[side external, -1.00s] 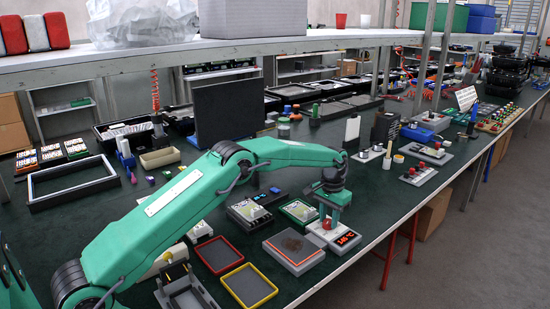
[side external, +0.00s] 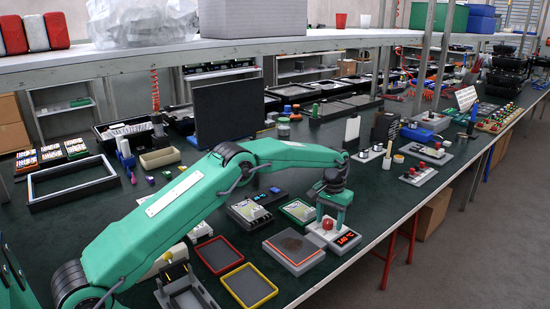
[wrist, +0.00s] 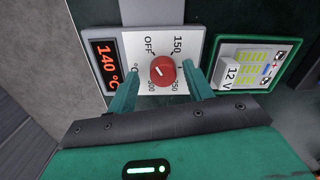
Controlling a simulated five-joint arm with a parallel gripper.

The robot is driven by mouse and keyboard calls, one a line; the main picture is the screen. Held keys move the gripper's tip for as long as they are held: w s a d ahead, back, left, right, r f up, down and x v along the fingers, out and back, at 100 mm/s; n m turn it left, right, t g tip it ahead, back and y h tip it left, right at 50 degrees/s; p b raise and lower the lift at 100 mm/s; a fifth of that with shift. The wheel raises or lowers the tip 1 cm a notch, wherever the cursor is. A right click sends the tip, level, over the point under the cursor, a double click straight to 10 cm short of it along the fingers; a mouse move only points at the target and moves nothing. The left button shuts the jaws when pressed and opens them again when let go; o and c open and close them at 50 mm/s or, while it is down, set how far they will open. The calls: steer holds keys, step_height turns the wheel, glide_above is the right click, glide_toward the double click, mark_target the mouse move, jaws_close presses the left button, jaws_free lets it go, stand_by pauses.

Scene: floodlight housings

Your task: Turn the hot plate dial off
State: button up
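The hot plate (side external: 294,246) is a grey block with a brownish top near the table's front edge. Its white control panel (wrist: 150,48) carries a round red dial (wrist: 163,70), which also shows in the side external view (side external: 328,224). OFF and 150 are printed on one side of the dial, with other numbers on the opposite side. The display (wrist: 104,66) reads 140 °C in orange. My gripper (wrist: 162,76) is open over the panel, one finger on each side of the dial, with visible gaps to it. In the side view my gripper (side external: 331,216) points down at the dial.
A green-edged device marked 12 V (wrist: 248,68) lies close beside the panel. Red and yellow trays (side external: 249,285) lie left of the hot plate. Switch boxes (side external: 417,174) stand further right. The table edge is close in front.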

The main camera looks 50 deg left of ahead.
mark_target(330, 221)
steer(key=shift+a+r, duration=0.1)
step_height(330, 221, up, 7)
steer(key=shift+w+f, duration=0.1)
steer(key=shift+r, duration=0.45)
steer(key=shift+r, duration=0.1)
stand_by(0.4)
steer(key=shift+r, duration=0.2)
steer(key=s+r+m+t, duration=0.1)
steer(key=s+r+t, duration=0.2)
steer(key=s+r, duration=1.5)
steer(key=s+f+t, duration=0.1)
steer(key=s+f, duration=0.1)
steer(key=s, duration=1)
steer(key=s+d+f+m+t, duration=0.1)
steer(key=s+f, duration=0.2)
steer(key=s, duration=0.8)
steer(key=shift+s+d+t, duration=0.2)
steer(key=shift+s+t, duration=0.2)
